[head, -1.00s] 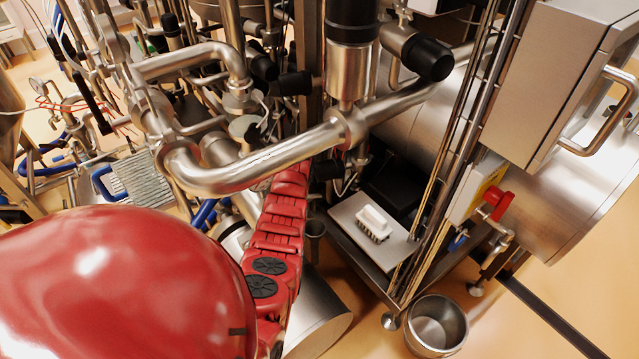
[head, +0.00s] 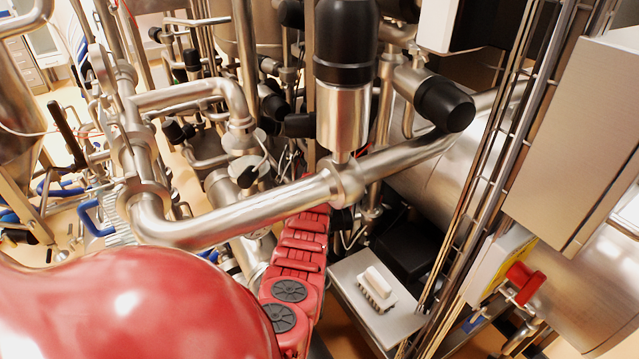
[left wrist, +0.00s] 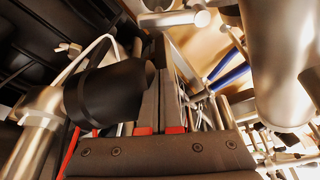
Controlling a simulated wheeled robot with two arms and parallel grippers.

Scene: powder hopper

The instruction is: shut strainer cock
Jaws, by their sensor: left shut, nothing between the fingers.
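I cannot tell for certain which fitting is the strainer cock. In the left wrist view, blue handles (left wrist: 230,77) stand beyond and to the right of the fingers. My left gripper (left wrist: 163,45) is shut and empty, its dark fingers pointing up the picture among pipes. A black cylinder (left wrist: 108,92) is close beside the fingers on the left; I cannot tell if they touch. In the head view, pipework hides the left gripper. My right gripper is not in view.
A thick steel pipe (head: 245,218) crosses in front of my left arm. A white brush (head: 376,287) lies on a metal plate (head: 408,321). Vertical rods and a steel cabinet (head: 580,145) stand at the right. A large steel pipe (left wrist: 280,65) is right of the fingers.

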